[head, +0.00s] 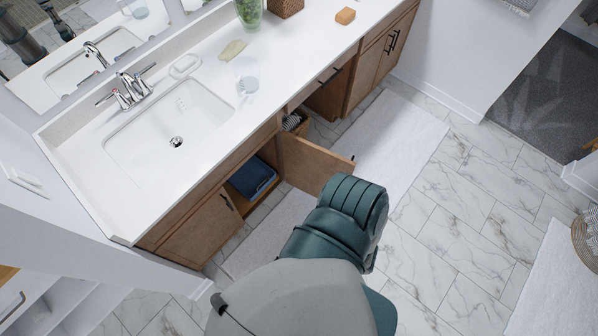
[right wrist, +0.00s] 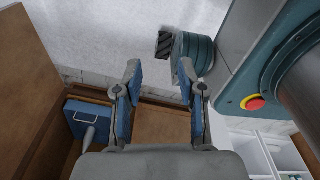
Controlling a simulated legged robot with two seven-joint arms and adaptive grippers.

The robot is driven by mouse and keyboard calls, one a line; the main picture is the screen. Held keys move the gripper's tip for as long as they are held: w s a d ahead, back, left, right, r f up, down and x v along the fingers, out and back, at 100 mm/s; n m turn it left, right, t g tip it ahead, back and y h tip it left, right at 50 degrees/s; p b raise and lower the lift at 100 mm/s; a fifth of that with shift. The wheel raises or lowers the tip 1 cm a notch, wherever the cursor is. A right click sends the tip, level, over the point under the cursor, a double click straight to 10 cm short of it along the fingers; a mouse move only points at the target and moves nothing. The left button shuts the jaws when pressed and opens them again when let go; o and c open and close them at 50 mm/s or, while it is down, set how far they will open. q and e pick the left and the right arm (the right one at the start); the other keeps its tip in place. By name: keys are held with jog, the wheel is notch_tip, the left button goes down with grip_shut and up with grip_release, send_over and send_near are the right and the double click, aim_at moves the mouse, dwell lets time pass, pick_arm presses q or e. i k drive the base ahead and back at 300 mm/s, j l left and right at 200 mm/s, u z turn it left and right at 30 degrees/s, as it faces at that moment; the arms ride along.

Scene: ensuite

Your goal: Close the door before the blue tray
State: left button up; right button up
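The brown cabinet door (head: 314,163) stands open from the vanity front, with a dark handle at its free edge. Behind it, a dark blue item (head: 252,177), apparently the blue tray, sits inside the cabinet opening. In the right wrist view, a blue box-like thing with a light handle (right wrist: 88,116) shows at the left; I cannot tell whether it is the same tray. My right gripper (right wrist: 159,70) is open, with a gap between its blue-padded fingers. Brown wood (right wrist: 160,122) shows behind them; contact cannot be told. Neither gripper shows in the head view.
The white countertop (head: 205,72) with its sink (head: 170,132) runs above the cabinets. A closed cabinet door (head: 203,232) is left of the opening. A pale rug (head: 400,135) lies on the marble floor (head: 455,215).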

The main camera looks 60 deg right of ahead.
aim_at(308, 166)
jog(key=k+l+u, duration=0.2)
jog(key=l, duration=0.35)
jog(key=k+l+u, duration=0.15)
jog(key=l, duration=0.35)
jog(key=k+l+u, duration=0.2)
jog(key=k+l, duration=0.15)
jog(key=k+l+u, duration=0.15)
jog(key=k+l, duration=0.15)
jog(key=l, duration=0.2)
